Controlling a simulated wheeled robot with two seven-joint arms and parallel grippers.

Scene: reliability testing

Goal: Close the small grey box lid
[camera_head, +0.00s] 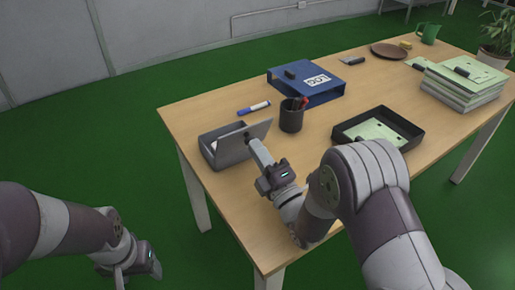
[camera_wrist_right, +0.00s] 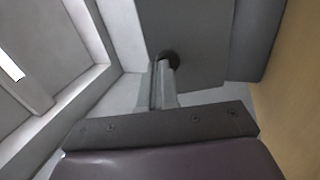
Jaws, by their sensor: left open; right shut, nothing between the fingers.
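The small grey box (camera_head: 210,155) sits near the left end of the wooden table in the head view. Its grey lid (camera_head: 258,129) is raised and tilted, not flat on the box. My right gripper (camera_head: 249,138) is shut and empty, with its fingertips at the near face of the lid. In the right wrist view the shut fingertips (camera_wrist_right: 167,62) reach a grey panel (camera_wrist_right: 205,45), seemingly the lid; I cannot tell whether they touch. My left gripper (camera_head: 138,272) is open and empty, low at the bottom left, away from the table.
A blue and white marker (camera_head: 254,108) lies behind the box. A black tray (camera_head: 378,128) with papers is right of my right arm. Paper stacks (camera_head: 464,88) lie farther right.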

